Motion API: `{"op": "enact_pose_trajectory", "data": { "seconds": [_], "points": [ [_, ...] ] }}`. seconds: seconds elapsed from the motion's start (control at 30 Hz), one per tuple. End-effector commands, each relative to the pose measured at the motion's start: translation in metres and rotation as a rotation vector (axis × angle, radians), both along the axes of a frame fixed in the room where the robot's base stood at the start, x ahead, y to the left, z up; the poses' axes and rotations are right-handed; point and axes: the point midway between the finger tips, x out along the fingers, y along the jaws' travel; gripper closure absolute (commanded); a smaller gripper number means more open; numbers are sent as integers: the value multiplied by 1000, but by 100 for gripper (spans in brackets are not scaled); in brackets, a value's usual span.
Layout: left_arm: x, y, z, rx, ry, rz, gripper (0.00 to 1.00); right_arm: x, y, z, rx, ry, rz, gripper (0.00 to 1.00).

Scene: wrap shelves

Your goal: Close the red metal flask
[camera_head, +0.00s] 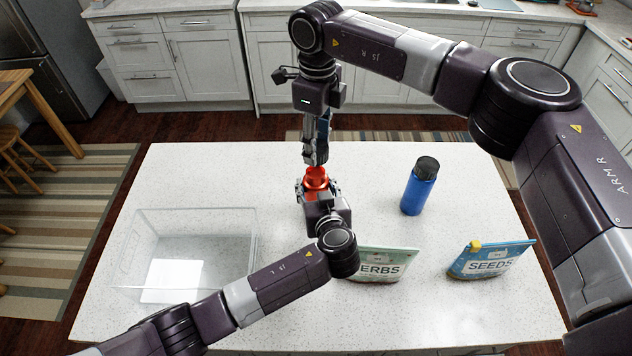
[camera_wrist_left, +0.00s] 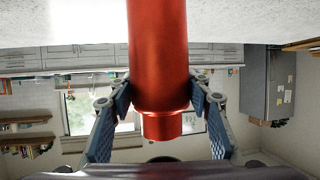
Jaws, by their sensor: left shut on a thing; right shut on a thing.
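The red metal flask (camera_head: 316,174) stands upright near the middle of the white table, its neck upward. My left gripper (camera_head: 318,187) is shut around its upper body. The left wrist view shows the flask (camera_wrist_left: 158,60) upside down between the two fingers, its narrower neck (camera_wrist_left: 162,126) uncovered. My right gripper (camera_head: 316,158) points straight down just above the flask's mouth. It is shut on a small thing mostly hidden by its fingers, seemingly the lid. Whether this touches the neck I cannot tell.
A blue flask with a black lid (camera_head: 417,190) stands right of the grippers. A herbs packet (camera_head: 385,266) stands partly behind my left arm, and a seeds packet (camera_head: 490,260) is at the right. A clear box (camera_head: 150,222) sits at the left. The table's back left is clear.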

Motion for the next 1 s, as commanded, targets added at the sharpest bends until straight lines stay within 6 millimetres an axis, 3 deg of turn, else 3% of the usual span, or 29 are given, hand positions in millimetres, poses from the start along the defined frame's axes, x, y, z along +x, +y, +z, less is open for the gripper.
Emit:
{"op": "enact_pose_trajectory", "data": {
  "seconds": [0.3, 1.0],
  "points": [
    [0, 0, 0, 0, 0, 0, 98, -1, 1, -43, -2, 1, 0, 76],
    [0, 0, 0, 0, -1, 0, 98, -1, 1, -52, -2, 1, 0, 76]
  ]
}}
